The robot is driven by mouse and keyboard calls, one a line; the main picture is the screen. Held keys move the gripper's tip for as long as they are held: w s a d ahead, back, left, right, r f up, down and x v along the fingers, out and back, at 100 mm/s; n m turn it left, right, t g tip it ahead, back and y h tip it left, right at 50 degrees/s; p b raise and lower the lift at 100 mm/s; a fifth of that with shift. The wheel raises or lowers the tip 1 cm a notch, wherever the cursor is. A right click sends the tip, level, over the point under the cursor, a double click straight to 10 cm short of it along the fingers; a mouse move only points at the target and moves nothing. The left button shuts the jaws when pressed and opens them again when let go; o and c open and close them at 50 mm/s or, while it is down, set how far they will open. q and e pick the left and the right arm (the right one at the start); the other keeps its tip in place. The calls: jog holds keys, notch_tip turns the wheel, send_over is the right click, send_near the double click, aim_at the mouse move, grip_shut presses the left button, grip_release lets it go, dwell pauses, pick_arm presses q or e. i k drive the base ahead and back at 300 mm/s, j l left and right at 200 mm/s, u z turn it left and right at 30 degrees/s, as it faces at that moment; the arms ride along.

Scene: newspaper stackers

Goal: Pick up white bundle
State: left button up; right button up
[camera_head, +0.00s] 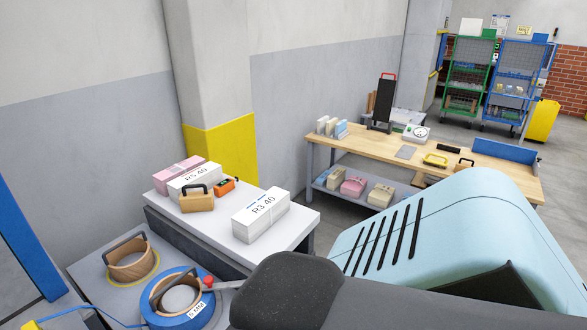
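A white bundle (258,222) with "R3.40" printed on top lies on the right part of a pale raised table (222,243). Nothing of mine touches either white bundle. Neither of my grippers shows in the head view. A large light blue and dark grey shape fills the lower right and hides what lies behind it.
A tan block with a dark handle (197,202) and an orange device (225,185) sit beside the bundles. Strapping rolls (133,262) lie on a lower surface at left. A wooden workbench (360,142) with a shelf stands behind at right. Grey floor (318,193) shows between.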

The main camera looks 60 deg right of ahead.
aim_at(252, 221)
jog(key=l+z, duration=0.15)
jog(key=z, duration=1.6)
jog(key=i+l+z, duration=0.2)
jog(key=z, duration=0.2)
jog(key=i+l+z, duration=0.2)
jog(key=z, duration=0.15)
jog(key=l, duration=0.1)
